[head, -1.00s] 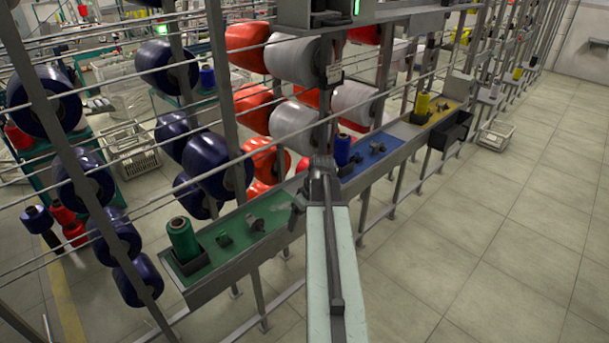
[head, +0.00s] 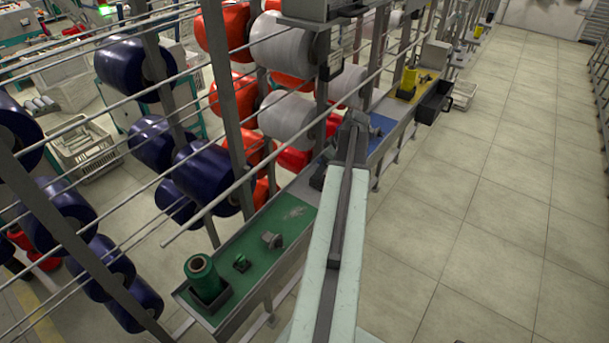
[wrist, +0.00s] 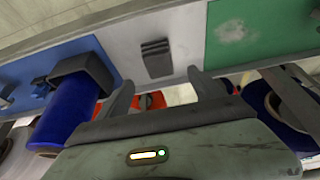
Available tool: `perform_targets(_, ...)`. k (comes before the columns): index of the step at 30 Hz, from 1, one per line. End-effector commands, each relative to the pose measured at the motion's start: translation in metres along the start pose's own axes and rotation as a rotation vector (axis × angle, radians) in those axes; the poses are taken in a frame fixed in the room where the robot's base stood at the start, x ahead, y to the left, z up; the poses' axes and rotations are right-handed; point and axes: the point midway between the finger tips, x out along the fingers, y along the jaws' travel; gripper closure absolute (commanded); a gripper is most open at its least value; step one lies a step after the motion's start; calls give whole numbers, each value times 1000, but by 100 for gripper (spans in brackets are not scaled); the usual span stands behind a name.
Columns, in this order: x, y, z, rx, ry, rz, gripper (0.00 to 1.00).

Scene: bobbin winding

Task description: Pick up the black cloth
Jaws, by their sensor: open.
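A dark grey-black ribbed block that looks like the folded black cloth (wrist: 156,57) lies on the bare grey section of the bench, between its blue and green sections, in the wrist view. My gripper (wrist: 162,92) is open and empty. Its two fingers point toward the cloth, one to each side in the picture, and stay short of it. The height of the fingers above the bench is hard to tell. In the head view my arm covers much of that part of the bench, and I cannot make out the cloth there.
A blue spool (wrist: 65,115) in a dark holder stands left of the cloth. The green section (head: 270,225) carries a green spool (head: 204,278) and small fittings. Rails and large cones line the bench's left side. A black bin (head: 434,101) hangs farther along. The floor at right is clear.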

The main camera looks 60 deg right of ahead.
Motion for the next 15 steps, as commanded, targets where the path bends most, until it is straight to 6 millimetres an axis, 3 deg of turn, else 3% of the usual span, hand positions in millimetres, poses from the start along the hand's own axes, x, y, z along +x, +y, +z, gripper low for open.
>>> perform_targets(4,6,-1,-2,-6,0,-2,24)
perform_targets(9,31,-4,-4,-13,0,-5,24)
perform_targets(15,35,-6,-8,-16,0,-6,24)
